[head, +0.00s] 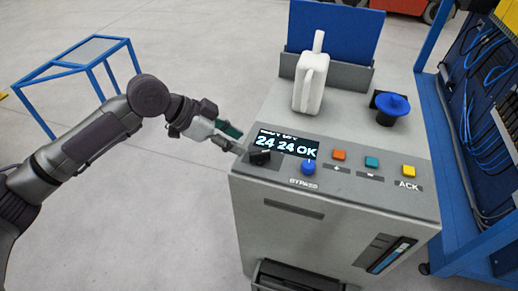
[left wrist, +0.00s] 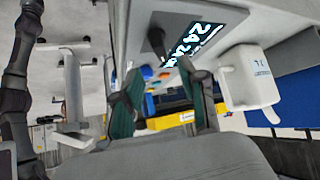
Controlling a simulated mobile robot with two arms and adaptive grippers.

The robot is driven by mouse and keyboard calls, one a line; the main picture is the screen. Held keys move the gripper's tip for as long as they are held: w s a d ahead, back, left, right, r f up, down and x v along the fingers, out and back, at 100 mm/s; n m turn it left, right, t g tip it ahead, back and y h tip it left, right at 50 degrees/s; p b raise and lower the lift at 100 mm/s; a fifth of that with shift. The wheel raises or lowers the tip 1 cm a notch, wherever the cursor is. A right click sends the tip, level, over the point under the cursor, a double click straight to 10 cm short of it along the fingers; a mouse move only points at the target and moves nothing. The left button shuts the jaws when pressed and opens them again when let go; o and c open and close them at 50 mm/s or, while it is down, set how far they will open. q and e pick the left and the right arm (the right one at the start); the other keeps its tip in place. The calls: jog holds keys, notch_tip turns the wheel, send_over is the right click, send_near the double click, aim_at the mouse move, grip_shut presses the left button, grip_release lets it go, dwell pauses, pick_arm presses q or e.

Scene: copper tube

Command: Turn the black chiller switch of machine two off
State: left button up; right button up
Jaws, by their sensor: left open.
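The black switch (head: 260,157) is a small dark knob at the left end of the sloped panel on the grey machine (head: 262,186), just below the display (head: 284,145) reading "24 24 OK". My left gripper (head: 238,141) is at the panel's left edge, its fingers spread and pointing toward the switch, with a small gap that I cannot judge exactly. In the left wrist view the two fingers with green pads stand apart with nothing between them, and the black switch (left wrist: 157,41) shows ahead of their tips. My right gripper is not in view.
A blue BYPASS knob (head: 308,167) is close to the right of the switch. Orange (head: 339,155), teal (head: 372,162) and yellow ACK (head: 408,171) buttons follow. A white jug (head: 310,85) and a blue-topped black knob (head: 393,105) stand behind. Open floor lies left, with a blue-framed table (head: 90,50).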

aim_at(259, 152)
pick_arm(q)
jog(key=p+x, duration=0.1)
jog(key=x, duration=0.7)
jog(key=shift+w+d+f, duration=0.15)
jog(key=shift+d, duration=0.05)
grip_shut()
